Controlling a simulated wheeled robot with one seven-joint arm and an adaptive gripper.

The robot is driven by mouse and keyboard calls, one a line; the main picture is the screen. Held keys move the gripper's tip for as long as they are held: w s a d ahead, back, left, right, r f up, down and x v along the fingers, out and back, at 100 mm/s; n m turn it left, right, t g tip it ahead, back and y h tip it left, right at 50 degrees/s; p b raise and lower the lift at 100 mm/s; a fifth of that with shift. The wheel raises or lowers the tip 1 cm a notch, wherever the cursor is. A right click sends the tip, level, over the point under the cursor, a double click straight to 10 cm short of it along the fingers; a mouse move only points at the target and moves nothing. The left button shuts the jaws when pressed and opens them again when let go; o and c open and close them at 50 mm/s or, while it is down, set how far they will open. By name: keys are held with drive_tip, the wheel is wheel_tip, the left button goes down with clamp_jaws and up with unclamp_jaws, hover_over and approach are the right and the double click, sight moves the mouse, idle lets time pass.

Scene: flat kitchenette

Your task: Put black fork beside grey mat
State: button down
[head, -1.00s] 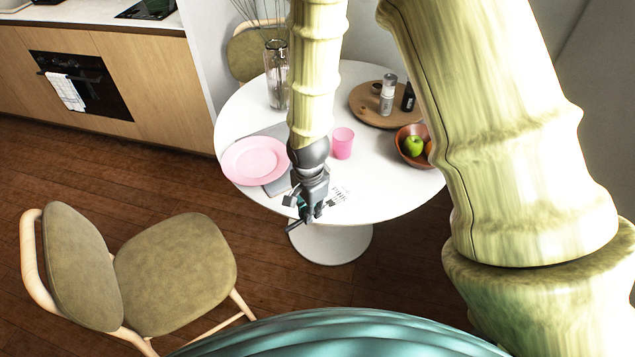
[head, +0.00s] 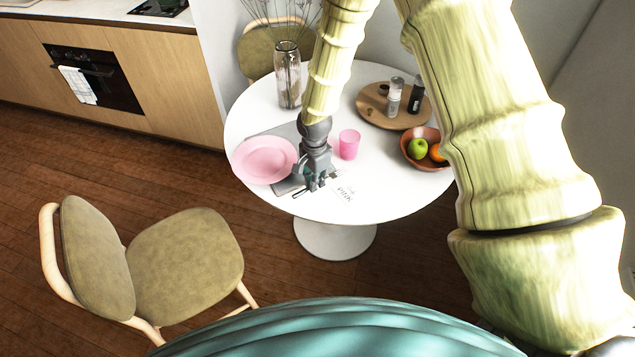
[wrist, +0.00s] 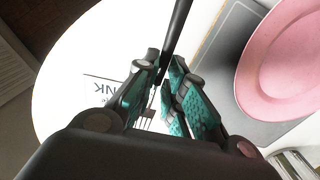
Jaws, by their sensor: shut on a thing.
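The black fork (wrist: 178,28) is in my gripper (wrist: 165,88). In the wrist view its dark handle points up between the fingers, and pale tines show below them. In the head view my gripper (head: 318,184) is over the front part of the white table, at the right front edge of the grey mat (head: 287,187). The fork is mostly hidden there. The mat also shows in the wrist view (wrist: 215,75), right of the fork. A pink plate (head: 265,160) covers much of the mat. I cannot tell whether the fork touches the table.
A printed white card (head: 345,193) lies right of my gripper. A pink cup (head: 349,144) stands behind it. A bowl of fruit (head: 412,161), a round wooden tray (head: 372,112) and a glass vase (head: 288,75) stand farther off. A chair (head: 190,260) is in front, left.

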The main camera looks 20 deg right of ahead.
wheel_tip(320, 180, down, 2)
drive_tip(key=shift+f+p, duration=0.1)
drive_tip(key=shift+p, duration=0.3)
drive_tip(key=shift+f+b, duration=0.3)
drive_tip(key=shift+f, duration=0.1)
drive_tip(key=c, duration=1.5)
unclamp_jaws()
drive_tip(key=shift+r+p, duration=0.35)
drive_tip(key=shift+r, duration=0.25)
drive_tip(key=shift+r+b, duration=1.85)
drive_tip(key=shift+r, duration=3.95)
